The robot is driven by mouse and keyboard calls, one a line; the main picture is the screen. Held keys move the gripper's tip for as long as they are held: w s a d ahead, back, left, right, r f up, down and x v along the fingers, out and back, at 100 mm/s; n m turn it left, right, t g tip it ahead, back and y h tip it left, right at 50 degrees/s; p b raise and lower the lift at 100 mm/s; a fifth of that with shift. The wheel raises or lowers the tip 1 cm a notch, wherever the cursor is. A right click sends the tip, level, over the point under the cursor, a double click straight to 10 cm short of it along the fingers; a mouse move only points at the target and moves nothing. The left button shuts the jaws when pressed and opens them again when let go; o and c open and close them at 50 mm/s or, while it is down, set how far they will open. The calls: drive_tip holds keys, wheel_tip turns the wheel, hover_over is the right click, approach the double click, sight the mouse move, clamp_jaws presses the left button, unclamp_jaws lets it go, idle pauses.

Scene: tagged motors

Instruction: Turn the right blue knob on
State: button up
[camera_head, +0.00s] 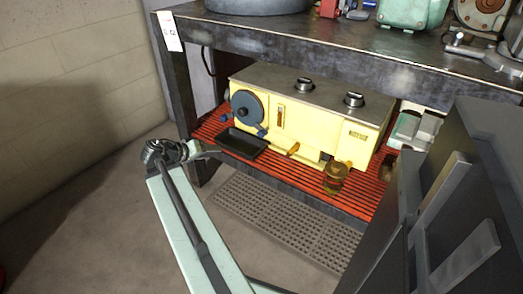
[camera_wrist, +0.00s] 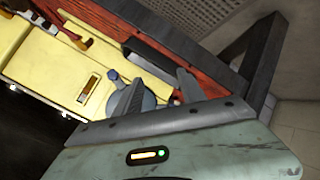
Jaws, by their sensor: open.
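A yellow machine (camera_head: 300,118) stands on the lower shelf, with a large dark blue-grey disc (camera_head: 247,107) at the left of its front. The right blue knob (camera_head: 262,131) is small and sits low, just right of the disc; it also shows in the wrist view (camera_wrist: 112,74). A second blue knob (camera_head: 226,117) is left of the disc. My gripper (camera_head: 208,150) is left of and below the machine, apart from both knobs. In the wrist view my gripper's two grey fingers (camera_wrist: 158,86) are spread with nothing held, and partly hide the disc.
A black tray (camera_head: 242,143) lies on the red slatted shelf (camera_head: 285,182) before the machine. An amber jar (camera_head: 335,177) stands farther right. The upper bench edge (camera_head: 320,53) overhangs above, and a dark leg (camera_head: 181,95) stands at left.

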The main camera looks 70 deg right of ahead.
sight(260, 136)
drive_tip(key=s+d+m+g+b, duration=0.1)
drive_tip(key=s+d, duration=0.3)
drive_tip(key=d, duration=0.1)
drive_tip(key=s+d+m+g+h+b, duration=0.1)
drive_tip(key=s+d, duration=0.4)
drive_tip(key=s+d+g+h+b, duration=0.1)
drive_tip(key=s+d, duration=0.4)
drive_tip(key=shift+d+r+m+b, duration=0.15)
drive_tip(key=shift+r+m+b, duration=0.05)
drive_tip(key=shift+m+b, duration=0.2)
